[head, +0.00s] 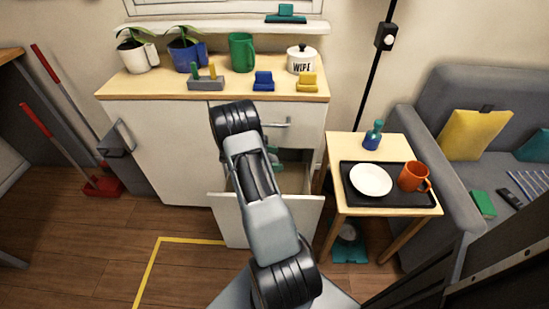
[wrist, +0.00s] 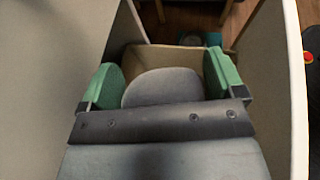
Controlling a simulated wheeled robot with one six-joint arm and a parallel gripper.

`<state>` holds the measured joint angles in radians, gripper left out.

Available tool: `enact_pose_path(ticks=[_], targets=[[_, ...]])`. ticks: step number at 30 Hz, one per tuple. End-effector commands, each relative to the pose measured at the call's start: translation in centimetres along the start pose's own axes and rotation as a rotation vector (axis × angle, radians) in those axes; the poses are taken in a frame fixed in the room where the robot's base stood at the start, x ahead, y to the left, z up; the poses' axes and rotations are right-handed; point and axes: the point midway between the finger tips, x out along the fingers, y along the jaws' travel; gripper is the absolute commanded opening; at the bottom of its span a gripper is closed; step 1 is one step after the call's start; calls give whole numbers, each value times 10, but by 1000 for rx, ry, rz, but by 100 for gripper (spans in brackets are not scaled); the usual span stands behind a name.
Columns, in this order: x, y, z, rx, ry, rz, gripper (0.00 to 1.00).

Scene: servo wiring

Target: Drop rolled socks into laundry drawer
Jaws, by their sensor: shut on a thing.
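The laundry drawer (head: 240,217) is pulled open at the front of the white cabinet. My gripper (head: 279,163) is down inside the drawer opening, partly hidden by my arm in the head view. In the wrist view, my gripper (wrist: 163,87) has its green fingers on either side of a grey rounded thing, which looks like the rolled socks (wrist: 163,84). The fingers appear shut on it. Drawer walls (wrist: 298,110) stand on both sides. The underside of the socks is hidden, so I cannot tell whether they touch the drawer floor.
The cabinet top (head: 130,87) holds plants, a green mug (head: 241,52) and a white pot (head: 301,60). A side table (head: 352,222) with a tray, white plate (head: 370,180) and orange mug (head: 413,177) stands close on the right. Yellow tape (head: 150,268) marks the floor.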

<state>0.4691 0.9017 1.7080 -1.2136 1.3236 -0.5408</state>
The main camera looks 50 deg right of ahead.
Motion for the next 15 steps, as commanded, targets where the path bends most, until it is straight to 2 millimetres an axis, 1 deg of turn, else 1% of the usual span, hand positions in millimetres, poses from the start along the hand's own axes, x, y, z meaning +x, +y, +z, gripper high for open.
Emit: enact_pose_path(ticks=[1,3,11,12,15], targets=[[2,0,-6,0,0,1,65],[3,0,-8,0,0,2,65],[3,0,-8,0,0,2,65],[3,0,-8,0,0,1,91],[3,0,-8,0,0,1,100]])
